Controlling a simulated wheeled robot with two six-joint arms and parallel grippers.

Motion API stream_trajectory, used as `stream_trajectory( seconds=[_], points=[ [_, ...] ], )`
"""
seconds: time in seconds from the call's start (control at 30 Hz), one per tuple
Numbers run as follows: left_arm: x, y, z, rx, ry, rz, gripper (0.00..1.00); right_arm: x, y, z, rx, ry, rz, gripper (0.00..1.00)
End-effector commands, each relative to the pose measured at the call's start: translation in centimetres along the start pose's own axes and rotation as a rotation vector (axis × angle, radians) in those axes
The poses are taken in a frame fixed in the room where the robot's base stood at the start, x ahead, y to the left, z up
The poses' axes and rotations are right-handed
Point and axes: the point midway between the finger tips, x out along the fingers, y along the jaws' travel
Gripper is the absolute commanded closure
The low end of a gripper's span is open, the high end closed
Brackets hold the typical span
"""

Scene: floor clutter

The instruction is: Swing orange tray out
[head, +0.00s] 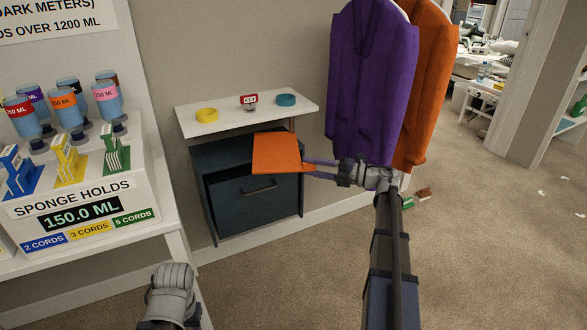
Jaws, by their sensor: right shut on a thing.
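The orange tray (278,153) is a flat square plate in the middle of the head view. It stands out in front of the dark cabinet (225,206), below the white shelf. My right gripper (310,170) is shut on the tray's right edge, its arm coming up from the lower right. My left gripper (172,280) shows at the bottom left, apart from the tray; its fingers cannot be made out. How the tray is mounted is hidden.
The white shelf (240,119) holds a yellow ring (207,115), a small key sign (249,101) and a teal ring (286,100). Purple (370,80) and orange (428,80) garments hang to the right. A sponge display (90,210) stands left. Carpet is open at right.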

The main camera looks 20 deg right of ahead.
Motion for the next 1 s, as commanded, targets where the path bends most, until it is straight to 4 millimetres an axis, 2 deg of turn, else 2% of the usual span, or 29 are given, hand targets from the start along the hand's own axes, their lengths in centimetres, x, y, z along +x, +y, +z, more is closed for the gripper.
stream_trajectory(
  seconds=[0.03,0.2,0.4,0.63,1.0],
  points=[
    [0.0,0.0,0.0,0.000,0.000,0.000,0.50,-0.9,0.0,1.3,0.000,-0.014,0.001,1.00],
    [0.0,0.0,0.0,0.000,0.000,0.000,0.50,-3.1,0.1,3.2,0.000,-0.017,0.002,1.00],
    [0.0,0.0,0.0,0.000,0.000,0.000,0.50,-4.6,0.1,5.0,0.000,-0.016,0.002,1.00],
    [0.0,0.0,0.0,0.000,0.000,0.000,0.50,-5.5,0.1,6.1,0.000,-0.015,0.003,1.00],
    [0.0,0.0,0.0,0.000,0.000,0.000,0.50,-5.8,0.1,6.5,0.000,-0.014,0.004,1.00]
  ],
)
